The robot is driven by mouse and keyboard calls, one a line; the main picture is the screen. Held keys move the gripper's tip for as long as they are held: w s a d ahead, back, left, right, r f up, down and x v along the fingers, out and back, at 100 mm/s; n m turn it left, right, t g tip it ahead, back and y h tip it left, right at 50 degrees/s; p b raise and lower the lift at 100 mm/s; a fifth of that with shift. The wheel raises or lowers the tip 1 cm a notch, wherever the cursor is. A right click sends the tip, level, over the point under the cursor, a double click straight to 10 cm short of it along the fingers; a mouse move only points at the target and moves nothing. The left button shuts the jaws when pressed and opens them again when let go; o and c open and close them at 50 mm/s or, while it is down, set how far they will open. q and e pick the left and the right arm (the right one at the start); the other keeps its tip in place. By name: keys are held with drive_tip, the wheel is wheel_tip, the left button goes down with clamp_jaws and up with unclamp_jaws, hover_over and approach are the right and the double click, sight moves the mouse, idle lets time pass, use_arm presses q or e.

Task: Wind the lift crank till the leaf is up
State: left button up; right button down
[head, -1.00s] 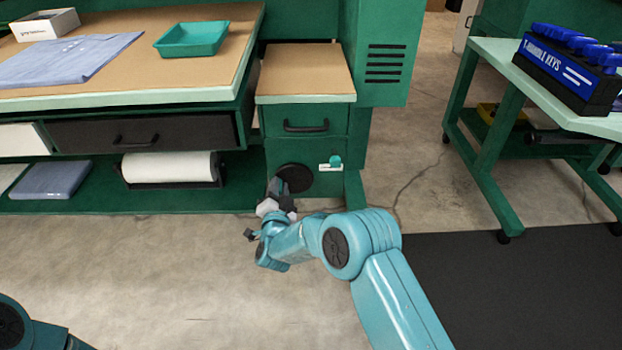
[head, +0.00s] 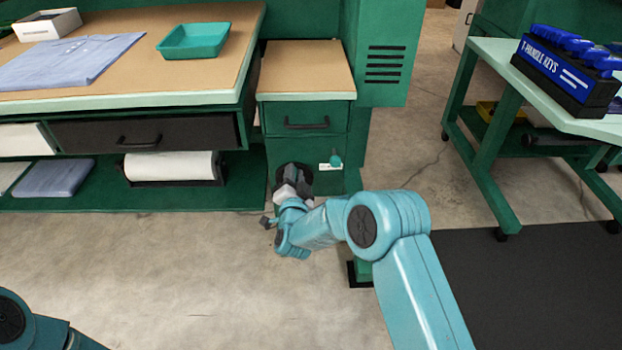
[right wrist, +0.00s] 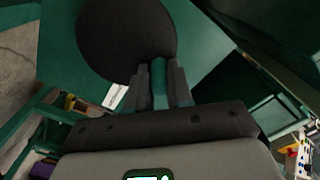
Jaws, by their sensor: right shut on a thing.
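The lift crank shows as a dark round disc (head: 306,184) low on the front of the green cabinet, partly covered by my right gripper. My right gripper (head: 287,182) is in front of the disc. In the right wrist view its two fingers (right wrist: 159,85) are shut on the crank's teal handle (right wrist: 159,72), with the dark disc (right wrist: 125,38) just beyond. The wood-topped surface (head: 305,68) above the cabinet lies level; I cannot tell if it is the leaf. Part of my left arm shows at the bottom left, its gripper out of frame.
A teal knob (head: 336,159) with a white label sits right of the crank. A workbench (head: 110,75) with a teal tray (head: 193,40) and folded cloth (head: 65,60) stands left. A green table (head: 490,150) with a blue key rack (head: 560,70) stands right.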

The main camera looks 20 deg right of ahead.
sight(312, 178)
drive_tip(key=shift+s+d, duration=0.2)
drive_tip(key=shift+d, duration=0.95)
drive_tip(key=d+f+b, duration=0.1)
drive_tip(key=s+d+f+b, duration=0.1)
drive_tip(key=f+b, duration=0.1)
drive_tip(key=shift+d+f, duration=0.15)
drive_tip(key=shift+f, duration=0.25)
